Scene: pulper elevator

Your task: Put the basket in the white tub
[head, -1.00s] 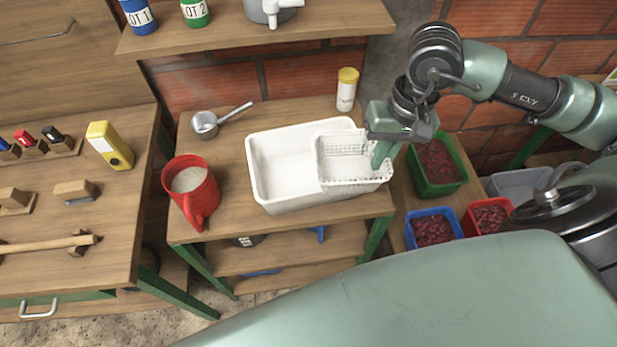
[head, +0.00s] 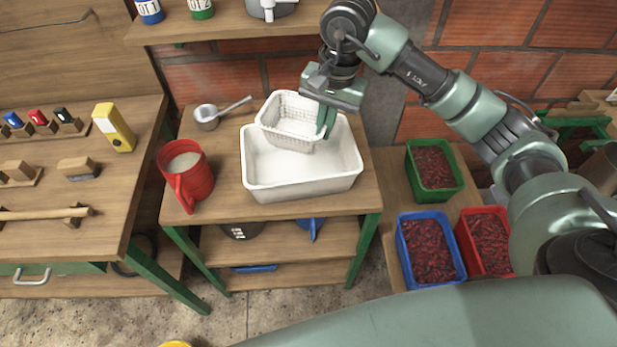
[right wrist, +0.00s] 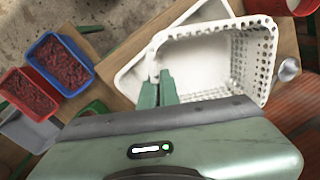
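The white perforated basket (head: 288,122) hangs at a slight tilt over the back part of the white tub (head: 302,186), overlapping its back rim in the head view. Whether it touches the tub, I cannot tell. The tub stands on the wooden table, and its visible inside is empty. My right gripper (head: 324,120) is shut on the basket's right rim. In the right wrist view, the fingers (right wrist: 158,90) pinch the rim of the basket (right wrist: 205,60), with the tub (right wrist: 140,72) partly hidden behind it. My left gripper is out of view.
A red jug (head: 187,178) with pale contents stands left of the tub, and a metal dipper (head: 207,117) lies behind it. Green (head: 436,168), blue (head: 431,248) and red (head: 487,240) bins of red fruit are at right. A shelf (head: 230,30) overhangs the back.

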